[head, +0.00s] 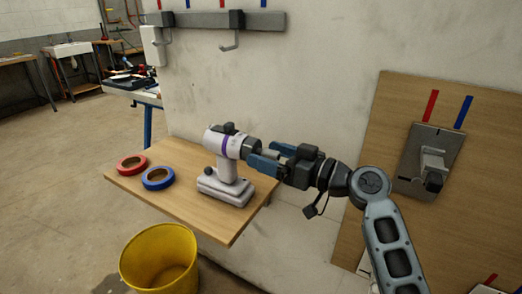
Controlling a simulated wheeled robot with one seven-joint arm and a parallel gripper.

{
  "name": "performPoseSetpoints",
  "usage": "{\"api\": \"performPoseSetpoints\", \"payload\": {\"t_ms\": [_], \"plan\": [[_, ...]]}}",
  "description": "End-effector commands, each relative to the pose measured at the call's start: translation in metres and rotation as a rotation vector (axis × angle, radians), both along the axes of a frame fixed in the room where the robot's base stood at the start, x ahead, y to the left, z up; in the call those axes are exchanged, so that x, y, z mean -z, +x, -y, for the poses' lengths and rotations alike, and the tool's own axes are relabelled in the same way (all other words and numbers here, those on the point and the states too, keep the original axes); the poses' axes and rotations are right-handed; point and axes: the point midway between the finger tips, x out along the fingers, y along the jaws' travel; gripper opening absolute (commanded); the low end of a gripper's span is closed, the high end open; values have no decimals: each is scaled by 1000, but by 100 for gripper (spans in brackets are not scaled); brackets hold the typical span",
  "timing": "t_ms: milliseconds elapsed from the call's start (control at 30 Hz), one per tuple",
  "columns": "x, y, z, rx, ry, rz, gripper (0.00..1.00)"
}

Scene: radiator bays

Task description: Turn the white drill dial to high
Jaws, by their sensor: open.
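The white drill (229,165) with a purple band stands upright on its wide base on a wooden shelf. A small dark knob (229,128) sits on top of its body; I cannot tell its setting. The drill's dark front end (249,148) points right, towards my gripper. My gripper (261,155) has blue fingers and is open. It reaches in from the right, with its fingers beside the drill's front end. I cannot tell whether they touch it.
Red (132,164) and blue (158,178) tape rolls lie left of the drill on the wooden shelf (185,207). A yellow bucket (160,259) stands below. A hook rail (215,20) hangs on the wall above. A wooden panel (385,110) with a metal fixture (425,160) is at right.

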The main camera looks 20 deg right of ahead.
Motion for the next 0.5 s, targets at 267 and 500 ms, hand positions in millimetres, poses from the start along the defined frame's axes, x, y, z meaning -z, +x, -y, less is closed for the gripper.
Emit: {"api": "performPoseSetpoints", "payload": {"t_ms": [267,500], "plan": [[-1,21,-14,0,1,1,86],[0,22,-15,1,0,0,86]]}}
